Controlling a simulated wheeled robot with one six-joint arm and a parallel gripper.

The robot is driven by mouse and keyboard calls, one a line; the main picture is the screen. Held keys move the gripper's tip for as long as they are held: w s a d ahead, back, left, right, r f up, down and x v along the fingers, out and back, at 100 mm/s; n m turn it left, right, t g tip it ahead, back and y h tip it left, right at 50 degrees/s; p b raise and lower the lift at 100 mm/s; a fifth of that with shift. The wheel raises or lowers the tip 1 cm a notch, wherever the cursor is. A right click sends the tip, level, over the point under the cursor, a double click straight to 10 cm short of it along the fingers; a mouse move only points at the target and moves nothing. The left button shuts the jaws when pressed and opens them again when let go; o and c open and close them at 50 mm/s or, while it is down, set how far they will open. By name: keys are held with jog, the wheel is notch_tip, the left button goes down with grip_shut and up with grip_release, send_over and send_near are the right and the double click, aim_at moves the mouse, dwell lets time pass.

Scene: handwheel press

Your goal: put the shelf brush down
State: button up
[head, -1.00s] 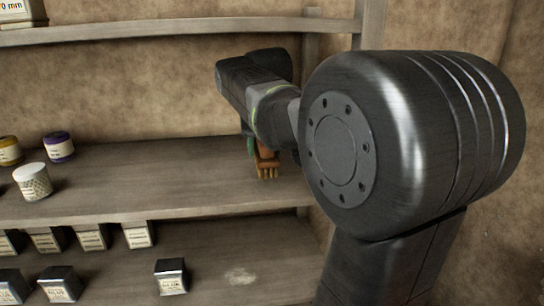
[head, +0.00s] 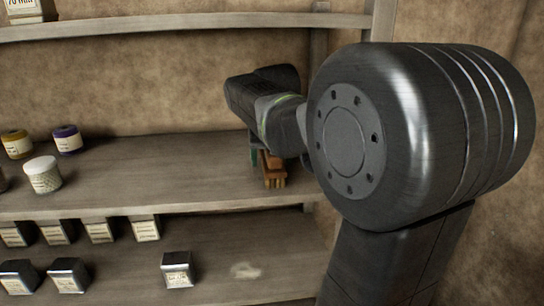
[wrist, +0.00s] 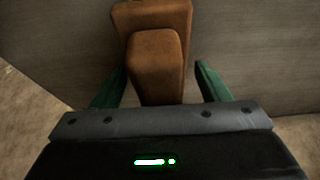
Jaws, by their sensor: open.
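The shelf brush (head: 274,172) is brown wood with tan tufts along its lower edge. In the head view it is at the right end of the middle shelf (head: 150,180), low at the surface. The wrist view shows its brown block and raised handle (wrist: 155,65) from above. My gripper (wrist: 160,88) is open, with one green finger on each side of the handle and a gap at each. In the head view a green finger (head: 254,157) shows just left of the brush, and the wrist hides the rest.
A white jar (head: 42,175), a yellow-brown jar (head: 16,143) and a purple-lidded jar (head: 67,139) stand at the shelf's left. Labelled boxes (head: 177,270) sit on the lower shelf. A shelf post (head: 381,20) is beside my arm. The shelf's middle is clear.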

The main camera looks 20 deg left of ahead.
jog(key=shift+r, duration=0.45)
jog(key=v, duration=0.5)
jog(key=shift+s+d+f+b, duration=0.1)
jog(key=shift+s+b, duration=0.05)
jog(key=shift+b, duration=0.15)
jog(key=s+d+b, duration=0.3)
jog(key=s+d, duration=0.3)
jog(key=s, duration=0.4)
jog(key=shift+w+f, duration=0.1)
jog(key=shift+w, duration=0.1)
jog(key=w+a+p, duration=0.1)
jog(key=w+a, duration=0.1)
jog(key=w, duration=0.1)
jog(key=w+a+p, duration=0.1)
jog(key=w+a, duration=0.1)
jog(key=w, duration=0.2)
jog(key=w+a+p, duration=0.1)
jog(key=w+a, duration=0.1)
jog(key=w, duration=0.1)
jog(key=shift+w+a+f+p, duration=0.15)
jog(key=shift+w+a+p, duration=0.05)
jog(key=shift+p, duration=0.1)
jog(key=x, duration=0.4)
jog(key=shift+s+d, duration=0.1)
jog(key=shift+s, duration=0.1)
jog(key=shift+w+f, duration=0.15)
jog(key=shift+f, duration=0.4)
